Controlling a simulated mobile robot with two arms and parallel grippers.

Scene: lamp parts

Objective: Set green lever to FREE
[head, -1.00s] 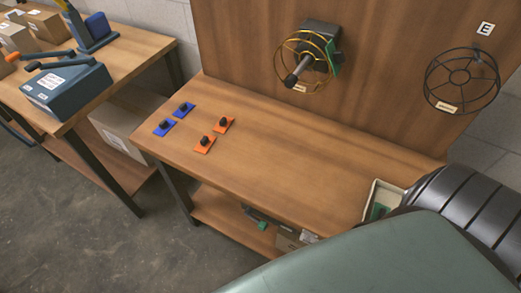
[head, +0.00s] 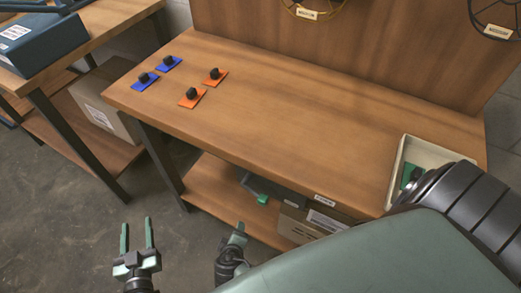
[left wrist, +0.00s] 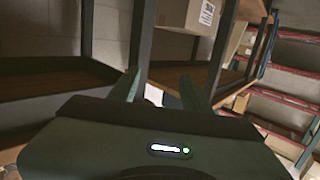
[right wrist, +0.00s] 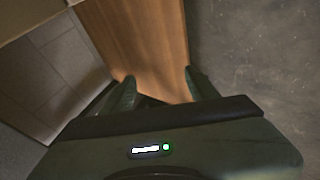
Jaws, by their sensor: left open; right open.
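No part is clearly a green lever in the views now. A small green piece (head: 262,199) shows at a dark grey box (head: 270,188) on the bench's lower shelf; I cannot tell whether it is a lever. My left gripper (head: 137,222) is open and empty over the floor, in front of the bench and well apart from that box. Its fingers also show apart in the left wrist view (left wrist: 160,90). What appears to be my right gripper (head: 238,232) is in front of the lower shelf. The right wrist view shows its fingers (right wrist: 160,88) apart and empty.
The workbench (head: 290,105) carries two blue plates (head: 145,82) and two orange plates (head: 192,98) with black knobs. A cream tray (head: 398,165) stands at its right. A yellow wheel's lower rim (head: 313,14) shows on the back panel. The middle benchtop is clear.

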